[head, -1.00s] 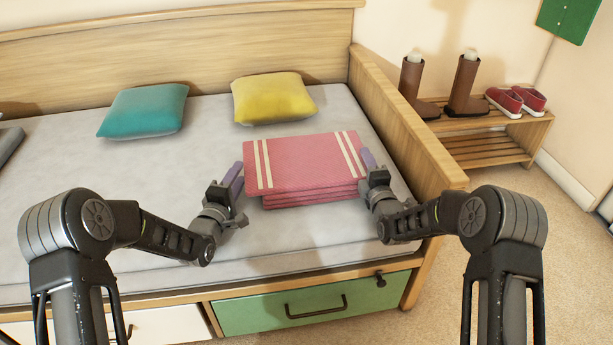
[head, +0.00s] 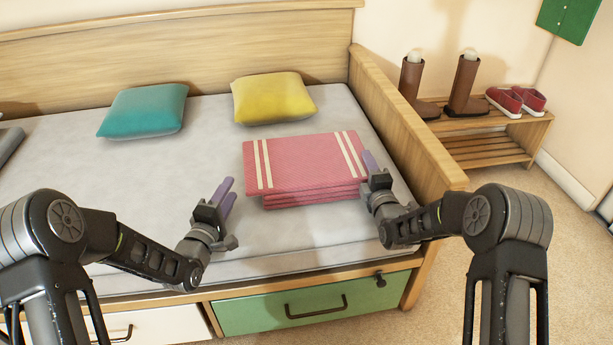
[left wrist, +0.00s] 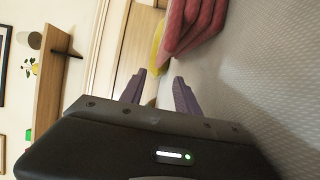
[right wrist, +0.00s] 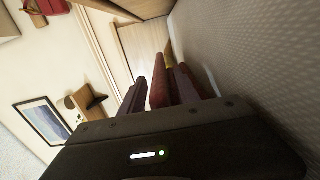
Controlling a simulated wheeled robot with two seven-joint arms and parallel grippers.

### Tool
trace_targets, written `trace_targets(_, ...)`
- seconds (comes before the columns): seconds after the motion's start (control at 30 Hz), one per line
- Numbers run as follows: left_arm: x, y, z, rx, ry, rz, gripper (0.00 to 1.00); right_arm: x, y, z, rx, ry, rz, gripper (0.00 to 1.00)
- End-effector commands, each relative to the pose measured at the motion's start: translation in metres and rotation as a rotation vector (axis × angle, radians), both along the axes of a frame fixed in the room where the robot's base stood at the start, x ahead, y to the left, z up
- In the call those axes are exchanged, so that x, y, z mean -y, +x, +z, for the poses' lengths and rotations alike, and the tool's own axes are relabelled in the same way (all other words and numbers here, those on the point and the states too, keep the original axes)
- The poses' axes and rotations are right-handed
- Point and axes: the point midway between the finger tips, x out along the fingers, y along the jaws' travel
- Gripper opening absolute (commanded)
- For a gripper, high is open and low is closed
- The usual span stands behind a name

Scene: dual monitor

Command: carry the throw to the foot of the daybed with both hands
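The pink throw (head: 303,163) with white stripes lies folded in a stack on the daybed mattress (head: 110,190), near its right end. My left gripper (head: 228,192) is open and empty, apart from the throw's left edge; its two purple fingers stand apart in the left wrist view (left wrist: 162,82). There the throw (left wrist: 190,25) shows just beyond the fingers. My right gripper (head: 372,163) is at the throw's right edge. In the right wrist view a red-pink edge of the throw (right wrist: 158,88) shows between the fingers; whether they press on it is unclear.
A teal pillow (head: 143,110) and a yellow pillow (head: 272,98) lie at the back. The wooden end panel (head: 410,130) rises close to my right gripper. A shoe rack (head: 490,148) with boots and red shoes stands beyond it.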

Motion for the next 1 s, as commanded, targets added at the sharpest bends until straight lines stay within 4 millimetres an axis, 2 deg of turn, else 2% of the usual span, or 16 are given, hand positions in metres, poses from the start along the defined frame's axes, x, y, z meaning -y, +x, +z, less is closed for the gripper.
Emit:
trace_targets(0.4,0.000,0.000,0.000,0.000,0.000,0.000,0.38,0.011,-0.079,0.000,-0.003,0.001,-0.001,0.38)
trace_targets(0.5,0.000,0.000,0.000,0.000,0.000,0.000,0.38,0.013,-0.094,0.000,-0.002,0.001,0.000,0.38)
trace_targets(0.7,0.000,0.000,0.000,0.000,0.000,0.000,0.38,0.015,-0.106,0.000,0.000,0.000,0.000,0.38)
trace_targets(1.0,0.000,0.000,0.000,0.000,0.000,0.000,0.38,0.015,-0.106,0.000,0.000,0.000,0.000,0.38)
